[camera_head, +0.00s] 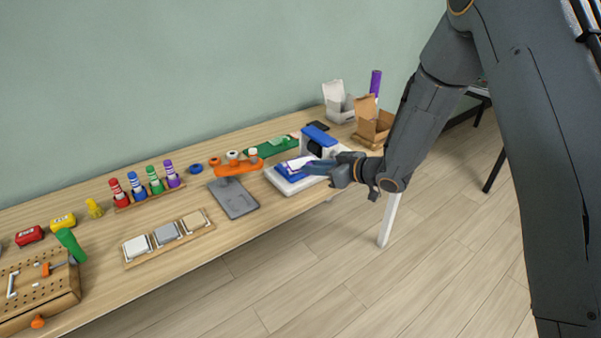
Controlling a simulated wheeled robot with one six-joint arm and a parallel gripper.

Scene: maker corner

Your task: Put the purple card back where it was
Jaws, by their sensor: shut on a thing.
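My gripper (317,168) reaches in from the right over a white and blue device (284,184) near the table's right end. It is shut on a small flat piece that looks like the purple card (301,161), pale with a purple tint. The card is just above or on the device's blue bed; I cannot tell whether they touch. The fingers hide part of the card and of the device's front.
A grey tray (234,198) and an orange piece (236,168) lie left of the device. Open boxes (345,107) (371,130) stand at the back right.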

